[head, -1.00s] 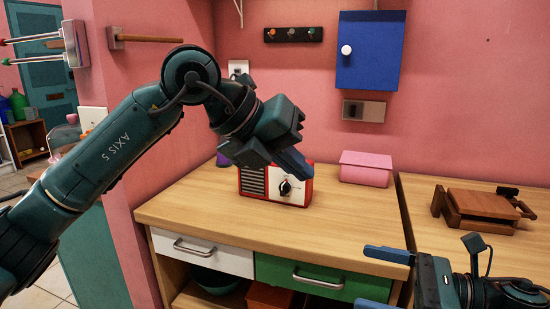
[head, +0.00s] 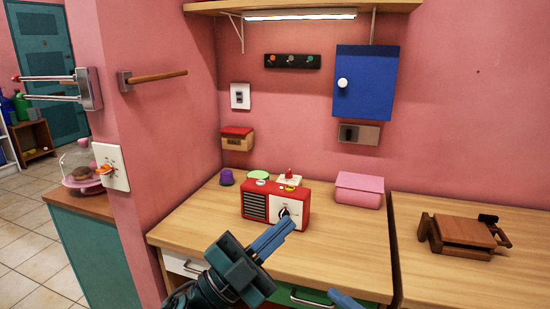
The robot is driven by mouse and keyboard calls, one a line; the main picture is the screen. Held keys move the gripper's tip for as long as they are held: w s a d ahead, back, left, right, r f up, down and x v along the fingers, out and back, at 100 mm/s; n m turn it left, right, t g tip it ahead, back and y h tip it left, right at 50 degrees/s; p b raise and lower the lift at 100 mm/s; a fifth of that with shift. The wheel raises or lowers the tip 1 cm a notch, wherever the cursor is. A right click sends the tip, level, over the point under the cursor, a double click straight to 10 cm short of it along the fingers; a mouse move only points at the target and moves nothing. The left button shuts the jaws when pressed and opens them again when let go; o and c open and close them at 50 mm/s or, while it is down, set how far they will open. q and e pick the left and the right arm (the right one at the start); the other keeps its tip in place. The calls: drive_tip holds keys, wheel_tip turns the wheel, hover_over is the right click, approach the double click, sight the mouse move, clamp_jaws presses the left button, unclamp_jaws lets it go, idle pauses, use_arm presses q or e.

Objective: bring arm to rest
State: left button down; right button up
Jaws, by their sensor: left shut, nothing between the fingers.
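My left gripper (head: 287,226) is low in the middle of the head view. Its blue fingers are together with nothing between them, pointing up and right. The fingertips overlap the lower front of the red and white radio (head: 262,206) in the picture; I cannot tell whether they touch it. Most of my left arm is out of view below. Of my right gripper, only one blue finger (head: 345,300) shows at the bottom edge, so its opening is hidden.
The wooden counter (head: 350,240) is clear right of the radio. A pink box (head: 359,189) stands behind. A brown wooden press (head: 464,234) sits on the right-hand counter. A blue wall cabinet (head: 365,83) and a lit shelf (head: 300,7) are above. A pink wall corner stands at left.

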use_arm(q)
drive_tip(key=a+f+n+t+y+p, duration=0.3)
drive_tip(key=a+f+n+t+y, duration=0.35)
drive_tip(key=n+y, duration=0.35)
drive_tip(key=s+a+f+n+g+y+p, duration=0.2)
drive_tip(key=s+a+f+n+g+y, duration=0.2)
drive_tip(key=s+f, duration=0.4)
drive_tip(key=s+a+f+n+g+y+p, duration=0.3)
drive_tip(key=s+f, duration=0.5)
drive_tip(key=f, duration=0.4)
drive_tip(key=a+n+g+y, duration=0.1)
drive_tip(key=n, duration=0.1)
drive_tip(key=shift+f+n, duration=0.15)
drive_tip(key=shift+n, duration=0.15)
use_arm(e)
drive_tip(key=s+d+f+m+g+h, duration=0.1)
drive_tip(key=s+f+m+h, duration=0.3)
drive_tip(key=m, duration=0.6)
drive_tip(key=s+d+f+m+g+h, duration=0.2)
drive_tip(key=s+d+f+m+h, duration=0.1)
drive_tip(key=s+m, duration=0.5)
drive_tip(key=shift+s+d+f+m+h, duration=0.2)
drive_tip(key=shift+f+m+h, duration=0.4)
drive_tip(key=shift+f+m, duration=0.35)
